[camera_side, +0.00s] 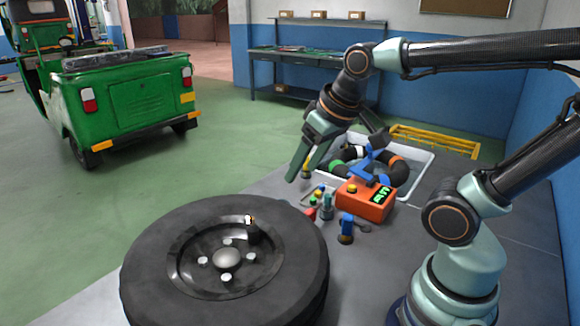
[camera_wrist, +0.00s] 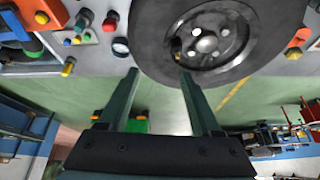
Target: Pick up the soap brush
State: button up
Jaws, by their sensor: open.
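My gripper (camera_side: 300,177) is open and empty, above the grey floor behind the tire, its fingers pointing down. In the wrist view my gripper (camera_wrist: 160,74) shows two separated dark green fingers with nothing between them. No thing can be clearly told as the soap brush. A small blue-topped item with a dark, brownish lower end (camera_side: 346,230) stands in front of the orange box and may be it. A small dark item with an orange and white top (camera_side: 251,224) is at the wheel hub, also too small to name.
A large black tire (camera_side: 300,285) lies flat in front; it also shows in the wrist view (camera_wrist: 150,45). An orange box (camera_side: 362,205), several small bottles and tools, and a white tray (camera_side: 425,165) with a dark coil lie beyond. A green rickshaw (camera_side: 130,95) stands back left.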

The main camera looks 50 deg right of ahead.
jog(key=w+d+f+m+g, duration=0.3)
jog(key=w+d+m, duration=0.2)
jog(key=d+m, duration=0.55)
jog(key=m+g, duration=0.2)
jog(key=m, duration=0.4)
send_over(328, 195)
notch_tip(328, 195, down, 7)
jog(key=f, duration=0.6)
jog(key=shift+s+d+f, duration=0.1)
jog(key=shift+s+d, duration=0.2)
jog(key=shift+s, duration=0.05)
jog(key=shift+w+a+f, duration=0.15)
jog(key=shift+a+f, duration=0.05)
jog(key=shift+f, duration=1.2)
jog(key=shift+w+a+f, duration=0.15)
jog(key=shift+f, duration=1.2)
grip_shut()
